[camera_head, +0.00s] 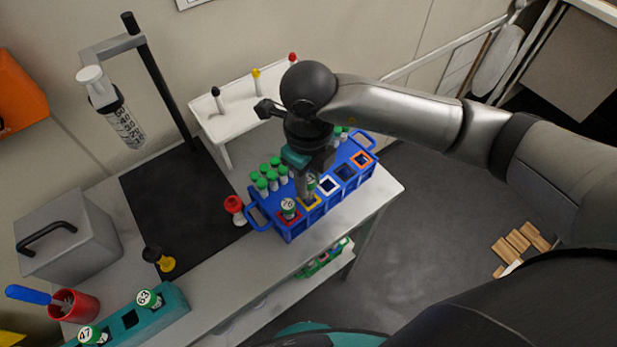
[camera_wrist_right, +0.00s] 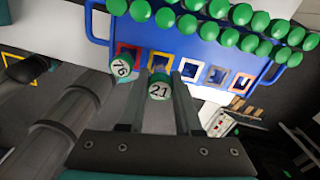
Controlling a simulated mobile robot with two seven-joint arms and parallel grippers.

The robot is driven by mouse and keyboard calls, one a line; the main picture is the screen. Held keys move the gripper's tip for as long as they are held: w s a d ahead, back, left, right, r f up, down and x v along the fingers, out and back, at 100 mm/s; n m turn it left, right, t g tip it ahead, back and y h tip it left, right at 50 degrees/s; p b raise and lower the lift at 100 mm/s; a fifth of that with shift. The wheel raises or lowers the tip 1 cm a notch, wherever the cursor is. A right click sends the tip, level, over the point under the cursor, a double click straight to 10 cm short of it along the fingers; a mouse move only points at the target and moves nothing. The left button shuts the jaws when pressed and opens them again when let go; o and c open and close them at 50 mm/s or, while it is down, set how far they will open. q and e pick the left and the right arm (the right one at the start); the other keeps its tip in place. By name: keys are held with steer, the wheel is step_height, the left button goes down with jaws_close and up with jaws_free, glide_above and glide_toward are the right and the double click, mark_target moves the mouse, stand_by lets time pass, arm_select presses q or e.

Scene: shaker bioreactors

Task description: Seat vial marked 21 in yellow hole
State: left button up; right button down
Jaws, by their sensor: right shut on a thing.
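The vial marked 21 (camera_wrist_right: 160,91) has a green cap with a white label and sits between the fingers of my right gripper (camera_wrist_right: 158,100), which is shut on it. In the head view my right gripper (camera_head: 306,184) points down over the blue rack (camera_head: 348,196), at the yellow-framed hole (camera_head: 311,203). In the wrist view the cap overlaps the near edge of the yellow hole (camera_wrist_right: 160,63). The vial's lower end is hidden, so I cannot tell how deep it is. My left gripper is not in view.
A vial marked 76 (camera_head: 288,208) stands at the red hole, left of the yellow one. Several green-capped vials (camera_head: 266,178) stand behind.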

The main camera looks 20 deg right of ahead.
steer(key=shift+f+b, duration=1.6)
steer(key=shift+f, duration=0.05)
stand_by(1.3)
steer(key=c, duration=0.5)
jaws_free()
step_height(320, 180, up, 15)
steer(key=shift+r+p, duration=0.15)
steer(key=shift+p, duration=0.15)
